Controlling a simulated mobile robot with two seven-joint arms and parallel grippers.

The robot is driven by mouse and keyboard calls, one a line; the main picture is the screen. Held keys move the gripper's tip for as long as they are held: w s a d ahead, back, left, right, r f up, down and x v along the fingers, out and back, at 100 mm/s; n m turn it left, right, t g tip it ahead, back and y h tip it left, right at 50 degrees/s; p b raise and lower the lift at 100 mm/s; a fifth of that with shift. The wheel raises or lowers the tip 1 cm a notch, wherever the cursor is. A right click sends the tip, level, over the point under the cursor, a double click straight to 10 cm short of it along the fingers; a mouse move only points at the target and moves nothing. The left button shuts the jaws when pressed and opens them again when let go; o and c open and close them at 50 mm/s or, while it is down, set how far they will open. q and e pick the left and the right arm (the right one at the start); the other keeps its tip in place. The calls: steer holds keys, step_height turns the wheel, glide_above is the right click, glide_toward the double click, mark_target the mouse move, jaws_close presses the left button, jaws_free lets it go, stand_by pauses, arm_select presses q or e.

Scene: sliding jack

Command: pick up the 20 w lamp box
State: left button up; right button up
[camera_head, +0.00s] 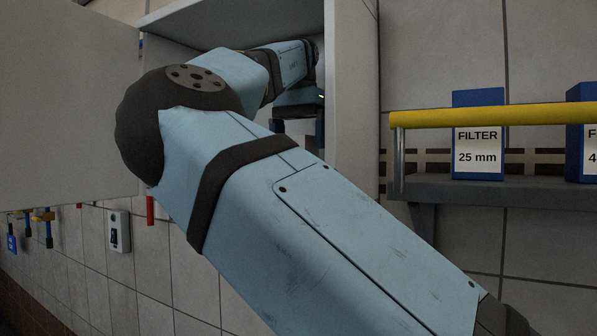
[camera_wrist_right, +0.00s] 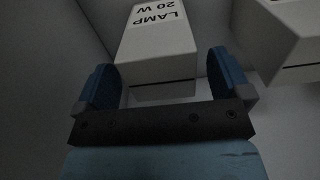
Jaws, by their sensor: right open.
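The white lamp box marked "LAMP 20 W" (camera_wrist_right: 157,55) shows in the right wrist view, its lettering upside down. My right gripper (camera_wrist_right: 162,78) is open, with one blue finger on each side of the box's near end. The box looks free of a grip; whether a finger touches it I cannot tell. In the head view my right arm reaches into the white wall cabinet (camera_head: 353,120). The right gripper (camera_head: 298,128) is small and dark there, partly hidden by the arm. A pale patch between its fingers may be the box. My left gripper is in neither view.
Another pale box (camera_wrist_right: 292,40) stands to the right in the wrist view. The cabinet door (camera_head: 65,110) is open at left. Right of the cabinet is a shelf (camera_head: 450,188) with a yellow rail (camera_head: 430,118) and a blue "FILTER 25 mm" box (camera_head: 478,150).

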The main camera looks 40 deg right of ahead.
step_height(320, 180, down, 3)
steer(key=shift+a+f+b, duration=0.1)
steer(key=shift+b, duration=0.35)
steer(key=shift+w+f, duration=0.1)
steer(key=shift+f, duration=0.1)
steer(key=shift+r, duration=0.1)
steer(key=shift+c, duration=1.3)
steer(key=c, duration=0.8)
